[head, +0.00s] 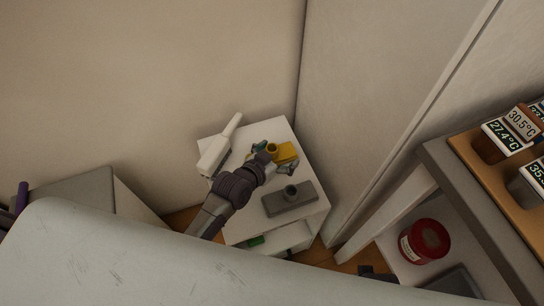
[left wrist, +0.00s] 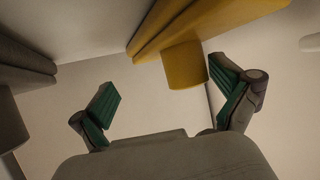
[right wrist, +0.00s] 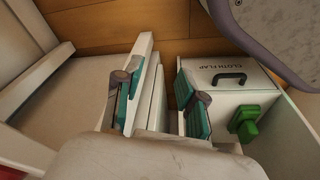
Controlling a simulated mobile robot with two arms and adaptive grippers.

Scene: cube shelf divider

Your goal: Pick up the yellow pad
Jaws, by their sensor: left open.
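Walls stand close behind and to the right. A shelf with a red tub (head: 424,241) is at right. A white box (right wrist: 230,82) with a handle is near my right gripper.

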